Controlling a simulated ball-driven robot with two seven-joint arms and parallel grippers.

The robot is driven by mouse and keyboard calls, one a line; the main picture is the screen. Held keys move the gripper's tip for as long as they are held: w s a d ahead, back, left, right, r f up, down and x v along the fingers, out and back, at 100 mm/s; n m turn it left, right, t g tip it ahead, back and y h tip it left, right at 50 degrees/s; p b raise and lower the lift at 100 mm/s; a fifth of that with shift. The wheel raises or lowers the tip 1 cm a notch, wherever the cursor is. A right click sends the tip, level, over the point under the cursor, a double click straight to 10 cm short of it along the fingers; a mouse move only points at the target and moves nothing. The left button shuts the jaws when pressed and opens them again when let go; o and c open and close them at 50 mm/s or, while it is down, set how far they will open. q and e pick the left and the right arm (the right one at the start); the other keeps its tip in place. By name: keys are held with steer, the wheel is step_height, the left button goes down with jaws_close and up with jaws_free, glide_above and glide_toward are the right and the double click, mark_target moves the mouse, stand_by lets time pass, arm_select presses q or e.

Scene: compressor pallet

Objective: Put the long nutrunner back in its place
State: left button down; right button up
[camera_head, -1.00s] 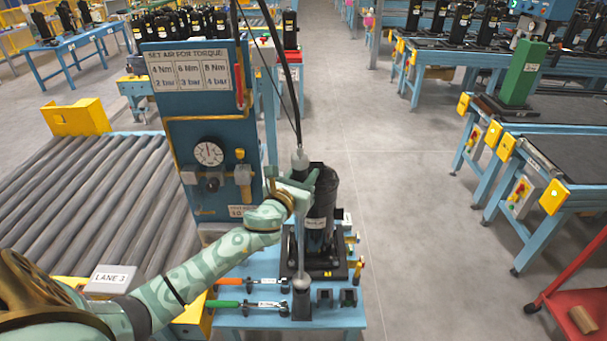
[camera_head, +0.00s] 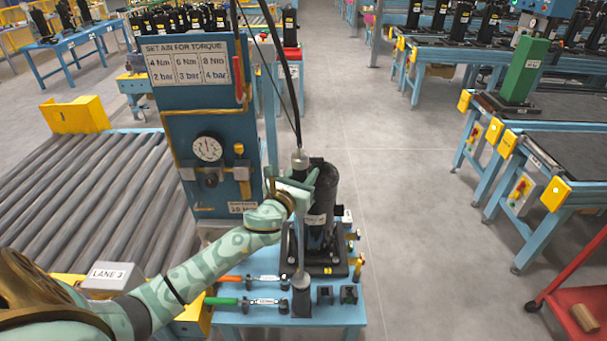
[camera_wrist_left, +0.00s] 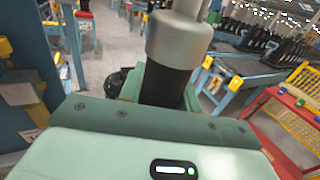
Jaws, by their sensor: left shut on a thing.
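The long nutrunner hangs upright from its hose in the head view, with a grey top (camera_head: 300,160) and a thin shaft running down to a socket end (camera_head: 301,280). My left gripper (camera_head: 298,187) is shut on its upper body, just left of and in front of the black compressor (camera_head: 323,205). In the left wrist view the nutrunner's grey and black body (camera_wrist_left: 178,45) stands up from between my jaws. The socket end is at a dark upright holder (camera_head: 302,303) on the blue table; I cannot tell whether it is inside or just above. My right gripper is not in view.
The blue table (camera_head: 250,317) also bears an orange-handled wrench (camera_head: 248,279), a green-handled wrench (camera_head: 240,302) and small dark blocks (camera_head: 337,295). A blue torque panel (camera_head: 195,110) with a gauge and a roller conveyor (camera_head: 90,200) stand left.

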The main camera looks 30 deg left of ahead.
arm_select(q)
steer(key=shift+f+b, duration=1.25)
steer(key=shift+f, duration=0.1)
stand_by(0.4)
steer(key=c, duration=0.9)
jaws_free()
steer(key=shift+s+f, duration=0.1)
steer(key=shift+f, duration=0.1)
steer(key=s+d, duration=0.1)
steer(key=s, duration=1.5)
steer(key=shift+d+r, duration=0.25)
steer(key=shift+d, duration=0.15)
